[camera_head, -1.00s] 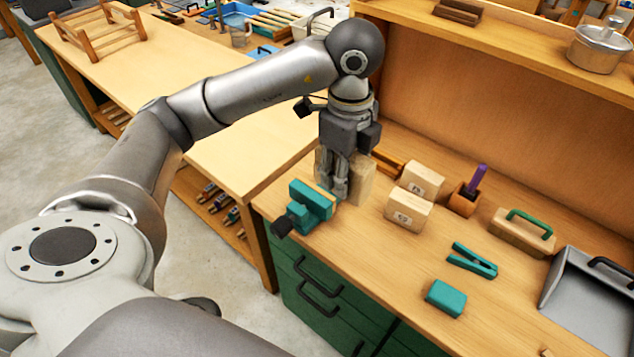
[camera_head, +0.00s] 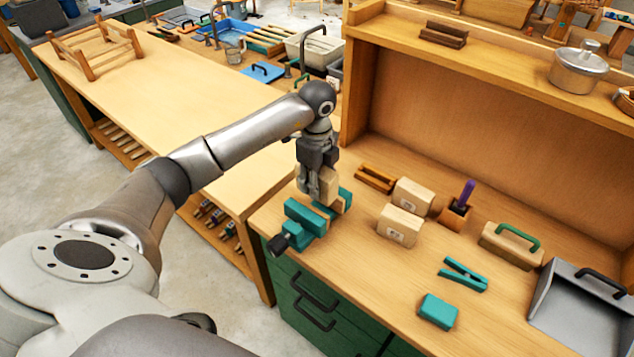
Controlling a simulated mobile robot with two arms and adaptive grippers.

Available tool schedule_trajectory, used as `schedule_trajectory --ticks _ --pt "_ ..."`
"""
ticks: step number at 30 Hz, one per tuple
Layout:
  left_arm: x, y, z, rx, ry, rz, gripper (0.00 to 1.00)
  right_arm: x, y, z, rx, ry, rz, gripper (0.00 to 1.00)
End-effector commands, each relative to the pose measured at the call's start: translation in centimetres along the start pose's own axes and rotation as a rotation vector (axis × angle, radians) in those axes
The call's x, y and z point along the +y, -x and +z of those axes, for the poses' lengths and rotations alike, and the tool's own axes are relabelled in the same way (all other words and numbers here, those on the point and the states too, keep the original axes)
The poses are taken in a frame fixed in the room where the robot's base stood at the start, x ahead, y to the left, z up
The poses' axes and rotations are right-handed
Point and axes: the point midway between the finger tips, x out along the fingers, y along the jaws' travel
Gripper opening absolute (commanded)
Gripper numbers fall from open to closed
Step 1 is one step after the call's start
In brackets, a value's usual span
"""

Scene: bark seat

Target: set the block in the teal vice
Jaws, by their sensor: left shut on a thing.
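My left gripper (camera_head: 319,192) points down over the bench and is shut on a pale wooden block (camera_head: 330,186). The teal vice (camera_head: 303,216) sits at the bench's near left corner, with its dark handle toward me. The block is upright, at or just above the gap between the front jaw and the rear jaw (camera_head: 346,196). The fingers and front jaw hide its lower end, so I cannot tell whether it touches the vice floor. My right gripper is not in view.
Two labelled wooden blocks (camera_head: 399,225) stand right of the vice, near a small wooden tray (camera_head: 376,179). A holder with a purple-handled tool (camera_head: 456,213), a teal clamp (camera_head: 463,274), a teal block (camera_head: 438,310), a green-handled float (camera_head: 511,245) and a dustpan (camera_head: 585,308) lie farther right.

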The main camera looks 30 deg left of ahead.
Motion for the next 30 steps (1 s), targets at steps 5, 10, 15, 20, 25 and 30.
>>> schedule_trajectory --ticks 5,10,15,20,25,30 --pt "0.0 -1.5 -0.1 0.001 -0.001 0.000 0.07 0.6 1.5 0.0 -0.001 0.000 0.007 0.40" --pt "0.0 -1.8 -0.1 0.001 -0.001 -0.002 0.07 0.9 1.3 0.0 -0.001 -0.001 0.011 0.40" --pt "0.0 -2.0 -0.1 0.001 -0.001 -0.002 0.07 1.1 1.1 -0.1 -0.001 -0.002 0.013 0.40" --pt "0.0 -2.5 -0.1 0.001 -0.001 -0.001 0.07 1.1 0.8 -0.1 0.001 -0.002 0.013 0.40" --pt "0.0 -3.1 -0.1 0.001 0.000 -0.001 0.07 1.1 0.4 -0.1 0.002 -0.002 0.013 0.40" --pt "0.0 -3.0 -0.1 0.001 0.000 0.000 0.43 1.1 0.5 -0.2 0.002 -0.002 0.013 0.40"
